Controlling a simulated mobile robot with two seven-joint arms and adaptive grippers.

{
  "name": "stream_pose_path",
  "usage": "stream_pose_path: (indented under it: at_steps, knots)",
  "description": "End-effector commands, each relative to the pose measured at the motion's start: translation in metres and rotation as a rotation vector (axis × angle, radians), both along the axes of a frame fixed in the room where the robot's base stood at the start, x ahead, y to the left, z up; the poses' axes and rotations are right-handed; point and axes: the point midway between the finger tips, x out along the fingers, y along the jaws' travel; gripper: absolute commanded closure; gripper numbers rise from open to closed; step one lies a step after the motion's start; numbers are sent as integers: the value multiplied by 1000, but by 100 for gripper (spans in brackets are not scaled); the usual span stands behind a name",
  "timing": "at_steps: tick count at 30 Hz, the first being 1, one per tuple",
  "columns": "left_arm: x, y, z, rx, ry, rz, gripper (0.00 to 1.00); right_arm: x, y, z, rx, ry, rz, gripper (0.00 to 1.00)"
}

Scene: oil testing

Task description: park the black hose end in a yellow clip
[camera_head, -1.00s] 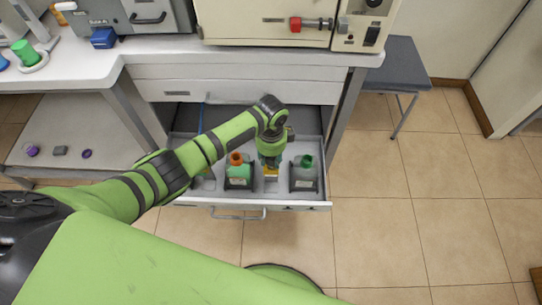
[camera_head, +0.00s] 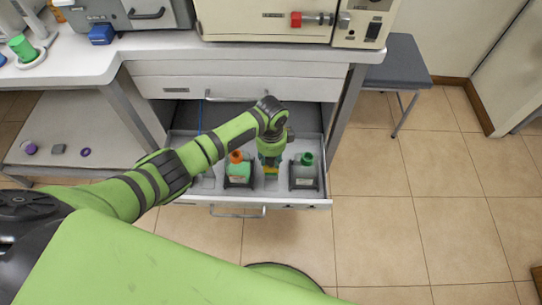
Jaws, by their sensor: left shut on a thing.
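My left gripper (camera_head: 270,166) points down into the open drawer (camera_head: 226,200). It sits between a bottle with an orange cap (camera_head: 238,172) and a bottle with a green cap (camera_head: 304,172). A small yellow piece (camera_head: 270,171) shows at its fingertips; it may be a clip, but it is too small to tell. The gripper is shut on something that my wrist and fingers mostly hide. I cannot make out the black hose end. A thin blue line runs up from the drawer's left part. My right gripper is not in view.
The drawer front with its handle (camera_head: 238,212) sticks out below the bench. A grey stool (camera_head: 398,75) stands to the right. A lower shelf (camera_head: 100,150) at left holds small purple and grey parts. The tiled floor at right is clear.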

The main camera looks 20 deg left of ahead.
Motion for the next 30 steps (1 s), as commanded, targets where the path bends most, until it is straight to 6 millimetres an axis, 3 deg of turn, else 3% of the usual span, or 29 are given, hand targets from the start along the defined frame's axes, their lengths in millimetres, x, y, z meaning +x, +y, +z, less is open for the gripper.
stream_pose_path:
  at_steps: [8, 9, 11, 23, 30]
  knots:
    - [0, 0, -2, 0, 0, -1, 95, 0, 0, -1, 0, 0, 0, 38]
    - [0, 0, -2, 0, 0, -1, 60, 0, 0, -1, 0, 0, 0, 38]
    - [0, 0, -2, 0, 0, -1, 37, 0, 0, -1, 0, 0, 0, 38]
    - [0, 0, 2, -1, -1, -1, 37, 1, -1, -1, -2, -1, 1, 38]
    - [1, -1, 40, -2, -5, -2, 37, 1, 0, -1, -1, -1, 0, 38]
